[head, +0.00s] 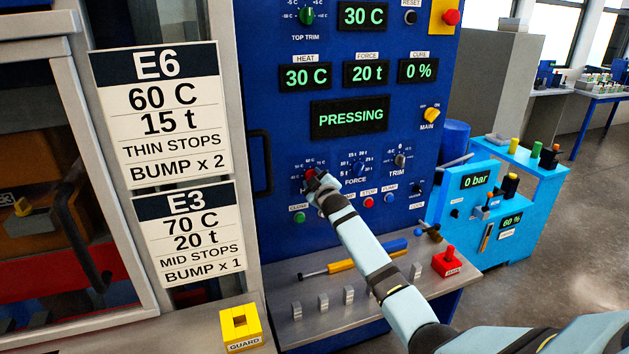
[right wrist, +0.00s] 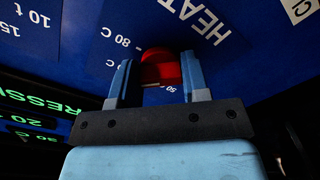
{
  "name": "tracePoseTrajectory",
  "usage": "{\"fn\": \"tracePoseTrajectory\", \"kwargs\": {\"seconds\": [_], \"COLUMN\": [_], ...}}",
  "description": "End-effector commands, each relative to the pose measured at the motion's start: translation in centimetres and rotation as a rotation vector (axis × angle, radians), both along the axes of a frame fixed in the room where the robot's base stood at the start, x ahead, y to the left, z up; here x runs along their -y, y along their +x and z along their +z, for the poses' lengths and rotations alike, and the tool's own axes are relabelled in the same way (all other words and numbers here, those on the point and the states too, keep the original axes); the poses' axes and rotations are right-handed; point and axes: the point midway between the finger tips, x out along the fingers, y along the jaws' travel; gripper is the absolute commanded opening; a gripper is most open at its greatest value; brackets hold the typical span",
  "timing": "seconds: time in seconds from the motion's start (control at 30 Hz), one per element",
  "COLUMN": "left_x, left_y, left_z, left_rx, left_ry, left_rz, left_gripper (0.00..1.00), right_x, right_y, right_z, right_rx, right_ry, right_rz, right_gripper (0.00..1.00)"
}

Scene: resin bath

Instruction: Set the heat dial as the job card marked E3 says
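The job card marked E3 (head: 187,235) reads 70 C, 20 t, MID STOPS, BUMP x 1. The red heat dial (head: 310,173) sits on the blue press panel, mostly hidden behind my right gripper (head: 316,183). In the right wrist view the red dial (right wrist: 160,68) lies between the two fingers of my right gripper (right wrist: 160,80), which appear to touch it on both sides. Scale marks 80 C and 50 show around it; its pointer is not clear. The HEAT display (head: 305,77) reads 30 C. My left gripper is out of view.
A card marked E6 (head: 160,115) hangs above the E3 card. The FORCE dial (head: 358,168) and TRIM dial (head: 400,160) are right of the heat dial, with several buttons below. The shelf holds a yellow-handled tool (head: 342,266) and several small metal blocks. The status display (head: 349,116) reads PRESSING.

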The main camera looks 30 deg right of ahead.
Motion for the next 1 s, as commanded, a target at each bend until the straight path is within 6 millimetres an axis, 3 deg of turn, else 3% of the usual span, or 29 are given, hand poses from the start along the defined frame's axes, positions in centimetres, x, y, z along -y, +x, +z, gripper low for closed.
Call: {"fn": "tracePoseTrajectory", "kwargs": {"seconds": [0.03,0.1,0.37,0.53,1.0], "left_x": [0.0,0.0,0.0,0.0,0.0], "left_y": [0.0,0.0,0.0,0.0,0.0], "left_z": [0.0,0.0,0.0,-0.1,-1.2], "left_rx": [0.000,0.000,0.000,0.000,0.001], "left_ry": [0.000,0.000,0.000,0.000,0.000], "left_rz": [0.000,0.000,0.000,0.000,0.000], "left_gripper": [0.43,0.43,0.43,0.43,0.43], "right_x": [-0.1,0.0,0.0,-0.3,-2.6], "right_y": [0.0,0.0,0.0,-1.1,-10.7], "right_z": [-0.1,-0.1,0.0,-0.2,-0.2], "right_rx": [-0.002,-0.002,-0.001,0.000,-0.001], "right_ry": [0.000,0.000,-0.001,-0.002,-0.002], "right_rz": [0.001,0.001,0.001,0.001,0.001], "right_gripper": [0.52,0.68,0.68,0.68,0.68]}}
